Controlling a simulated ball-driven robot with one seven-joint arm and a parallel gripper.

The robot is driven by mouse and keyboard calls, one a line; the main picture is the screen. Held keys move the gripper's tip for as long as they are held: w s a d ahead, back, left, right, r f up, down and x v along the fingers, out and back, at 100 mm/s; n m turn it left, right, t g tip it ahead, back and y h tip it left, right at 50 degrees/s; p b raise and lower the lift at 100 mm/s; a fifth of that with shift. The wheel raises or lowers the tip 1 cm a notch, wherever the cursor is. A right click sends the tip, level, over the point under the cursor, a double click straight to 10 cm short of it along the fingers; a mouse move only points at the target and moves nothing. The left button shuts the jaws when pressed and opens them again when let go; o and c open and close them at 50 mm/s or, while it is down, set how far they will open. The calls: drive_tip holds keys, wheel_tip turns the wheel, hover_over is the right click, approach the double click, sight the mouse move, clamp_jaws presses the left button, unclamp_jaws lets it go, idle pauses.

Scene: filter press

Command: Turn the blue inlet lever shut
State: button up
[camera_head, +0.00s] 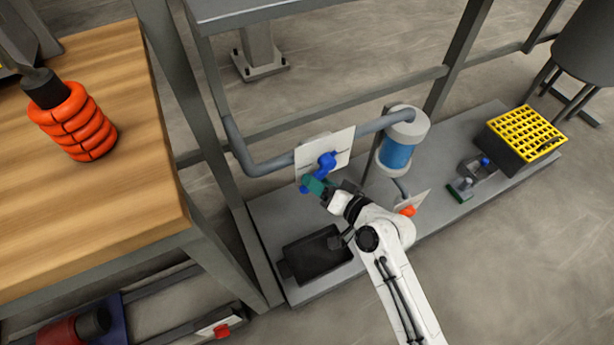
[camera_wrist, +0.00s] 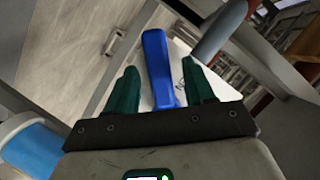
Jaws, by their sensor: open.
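The blue inlet lever (camera_head: 326,162) sits on the grey pipe in front of a white plate (camera_head: 338,146). My gripper (camera_head: 314,186) is at the lever, its green fingers covering part of it in the head view. In the wrist view the blue lever (camera_wrist: 158,66) stands between the two green fingers of my gripper (camera_wrist: 161,74), which are open. A gap shows between the lever and the left finger; the right finger is closer to it. I cannot tell whether that finger touches it.
The grey pipe (camera_head: 270,166) runs right to a filter housing (camera_head: 397,152) with blue inside. A red-orange handle (camera_head: 407,211) sits by a lower plate near my arm. A black tray (camera_head: 317,256) lies below. A yellow-topped rack (camera_head: 523,137) stands right; a wooden bench (camera_head: 120,190) is left.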

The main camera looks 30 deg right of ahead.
drive_tip(key=shift+x, duration=2.2)
clamp_jaws()
